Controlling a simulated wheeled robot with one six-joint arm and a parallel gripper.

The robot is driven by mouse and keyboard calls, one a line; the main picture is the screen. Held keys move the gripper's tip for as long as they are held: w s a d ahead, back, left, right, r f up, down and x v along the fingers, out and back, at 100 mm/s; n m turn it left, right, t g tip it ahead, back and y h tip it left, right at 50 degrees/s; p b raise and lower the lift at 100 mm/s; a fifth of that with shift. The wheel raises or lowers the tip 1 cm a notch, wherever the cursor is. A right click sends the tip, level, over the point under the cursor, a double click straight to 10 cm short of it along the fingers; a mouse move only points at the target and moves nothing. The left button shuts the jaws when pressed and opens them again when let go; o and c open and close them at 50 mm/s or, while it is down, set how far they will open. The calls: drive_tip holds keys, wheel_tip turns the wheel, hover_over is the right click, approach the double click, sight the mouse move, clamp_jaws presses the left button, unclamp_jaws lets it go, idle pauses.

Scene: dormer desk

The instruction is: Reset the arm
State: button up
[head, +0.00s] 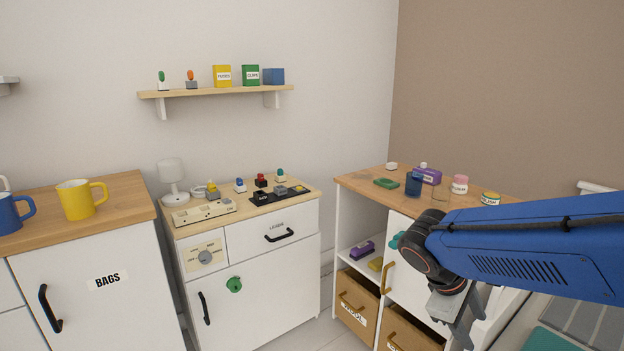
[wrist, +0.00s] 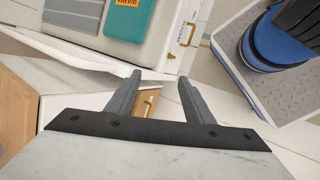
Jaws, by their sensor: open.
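My gripper (head: 462,318) hangs at the end of my blue arm at the lower right of the head view, pointing down in front of the right cabinet (head: 399,262). In the wrist view my gripper (wrist: 156,92) shows two grey fingers spread apart with nothing between them. A brown drawer front with a brass handle (wrist: 148,103) shows beyond the gap between the fingers. My arm hides part of the right cabinet and its top.
The right cabinet top carries a blue cup (head: 414,184), a purple box (head: 432,176) and several jars. A yellow mug (head: 77,200) stands on the left cabinet. Floor shows between the cabinets.

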drive_tip(key=s+a+r+m+t+y, duration=0.1)
drive_tip(key=s+a+m+t+y, duration=0.1)
drive_tip(key=s+m+y, duration=0.1)
drive_tip(key=s+a+r+m+t+y, duration=0.1)
drive_tip(key=s+a+m+t+y, duration=0.1)
drive_tip(key=s+m, duration=0.3)
drive_tip(key=shift+s+m+y, duration=0.3)
drive_tip(key=shift+s+y, duration=0.3)
drive_tip(key=shift+s, duration=0.35)
